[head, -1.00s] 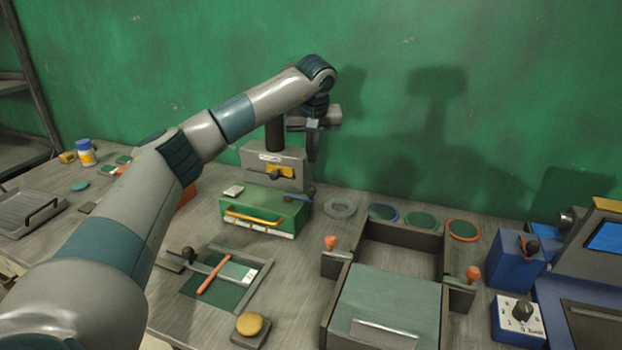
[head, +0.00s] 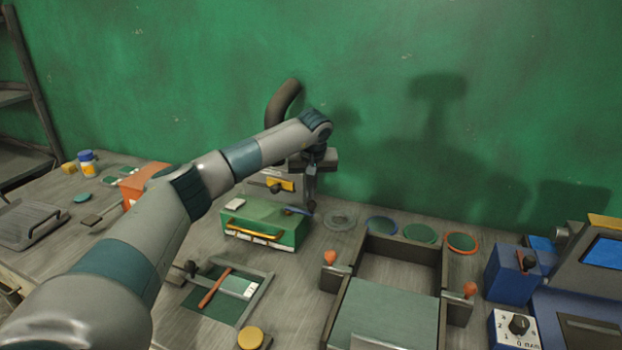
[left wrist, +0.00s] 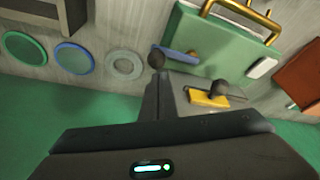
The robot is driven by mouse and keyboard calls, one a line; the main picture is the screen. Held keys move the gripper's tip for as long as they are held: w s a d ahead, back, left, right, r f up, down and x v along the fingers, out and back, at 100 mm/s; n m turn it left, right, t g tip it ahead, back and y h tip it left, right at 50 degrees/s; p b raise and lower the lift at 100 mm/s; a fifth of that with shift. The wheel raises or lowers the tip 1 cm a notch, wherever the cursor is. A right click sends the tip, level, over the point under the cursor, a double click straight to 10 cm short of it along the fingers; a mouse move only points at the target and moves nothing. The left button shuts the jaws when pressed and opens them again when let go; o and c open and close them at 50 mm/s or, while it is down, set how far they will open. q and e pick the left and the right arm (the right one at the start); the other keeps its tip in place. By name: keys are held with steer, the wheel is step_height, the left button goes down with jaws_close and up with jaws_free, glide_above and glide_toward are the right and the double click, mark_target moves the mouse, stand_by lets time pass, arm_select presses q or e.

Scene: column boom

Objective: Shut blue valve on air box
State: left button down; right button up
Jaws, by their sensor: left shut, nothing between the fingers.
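The air box appears to be the grey box (head: 262,178) with a yellow plate, behind a green case (head: 285,229); my left arm partly covers it. The blue valve (head: 296,211) is a short, roughly level lever that reaches right and ends in a dark ball knob. In the left wrist view the blue lever (left wrist: 180,55) shows beside the green case, with its knob at my fingertips. My left gripper (head: 310,195) is shut and empty, pointing down right at the knob. I cannot tell whether it touches. My right gripper is not in view.
A yellow plate with a dark knob (left wrist: 208,98) is close to my left fingers. The green case has a raised yellow handle (head: 252,232). A grey ring (head: 340,219) lies to the right, then several coloured discs and an open tray (head: 395,268). The green wall is close behind.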

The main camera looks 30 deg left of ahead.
arm_select(q)
steer(key=shift+w+a+f, duration=0.15)
steer(key=shift+f, duration=0.4)
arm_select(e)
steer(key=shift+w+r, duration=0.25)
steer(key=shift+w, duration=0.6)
arm_select(q)
steer(key=shift+s+m, duration=0.2)
steer(key=shift+m, duration=0.2)
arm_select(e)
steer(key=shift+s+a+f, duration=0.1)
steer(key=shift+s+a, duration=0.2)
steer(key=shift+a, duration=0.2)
